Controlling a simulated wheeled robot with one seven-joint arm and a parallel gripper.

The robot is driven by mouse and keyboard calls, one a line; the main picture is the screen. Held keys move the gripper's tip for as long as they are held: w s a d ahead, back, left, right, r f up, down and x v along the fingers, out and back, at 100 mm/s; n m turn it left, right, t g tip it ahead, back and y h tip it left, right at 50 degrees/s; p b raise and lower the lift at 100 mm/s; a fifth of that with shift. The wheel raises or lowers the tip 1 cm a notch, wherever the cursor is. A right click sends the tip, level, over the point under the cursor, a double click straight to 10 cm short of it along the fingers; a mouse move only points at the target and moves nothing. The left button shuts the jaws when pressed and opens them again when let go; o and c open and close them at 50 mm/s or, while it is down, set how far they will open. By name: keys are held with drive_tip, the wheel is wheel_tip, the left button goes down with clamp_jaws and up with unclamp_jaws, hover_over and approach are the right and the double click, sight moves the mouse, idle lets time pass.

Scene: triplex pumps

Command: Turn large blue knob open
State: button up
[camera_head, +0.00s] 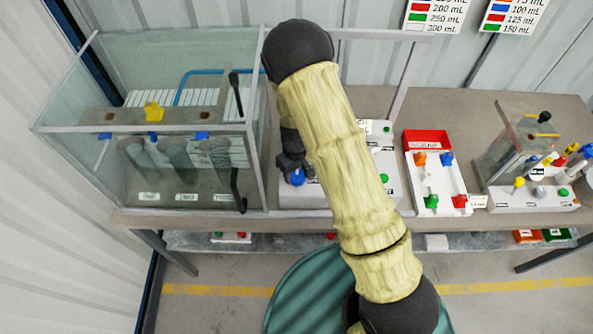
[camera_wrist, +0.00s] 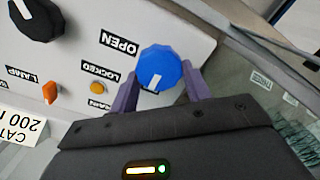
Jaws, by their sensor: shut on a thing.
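The large blue knob (camera_wrist: 158,68) is on the white panel (camera_wrist: 75,55) in the wrist view, with a white mark on its face. My gripper (camera_wrist: 158,88) has its two purple fingers on either side of the knob, shut on it. An OPEN label (camera_wrist: 119,42) and a LOCKED label (camera_wrist: 100,71) are printed on the panel beside the knob. In the head view the blue knob (camera_head: 298,177) shows beside my gripper (camera_head: 292,170), on the front of the white box; my arm hides part of that box.
A black knob (camera_wrist: 35,15), an orange switch (camera_wrist: 50,92) and an orange button (camera_wrist: 97,87) are on the same panel. A glass cabinet (camera_head: 255,190) stands close on the left. A tray with coloured valves (camera_head: 436,190) is to the right.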

drive_tip(key=shift+m, duration=0.3)
drive_tip(key=m+b, duration=0.1)
drive_tip(key=m, duration=0.3)
drive_tip(key=shift+d, duration=0.1)
drive_tip(key=m, duration=0.4)
drive_tip(key=shift+w+d+m, duration=0.1)
drive_tip(key=shift+m, duration=0.3)
drive_tip(key=m, duration=0.4)
drive_tip(key=shift+d+m, duration=0.1)
drive_tip(key=shift+m, duration=0.2)
drive_tip(key=shift+m+p, duration=0.5)
drive_tip(key=shift+m, duration=1.4)
drive_tip(key=o, duration=1)
drive_tip(key=shift+r, duration=0.1)
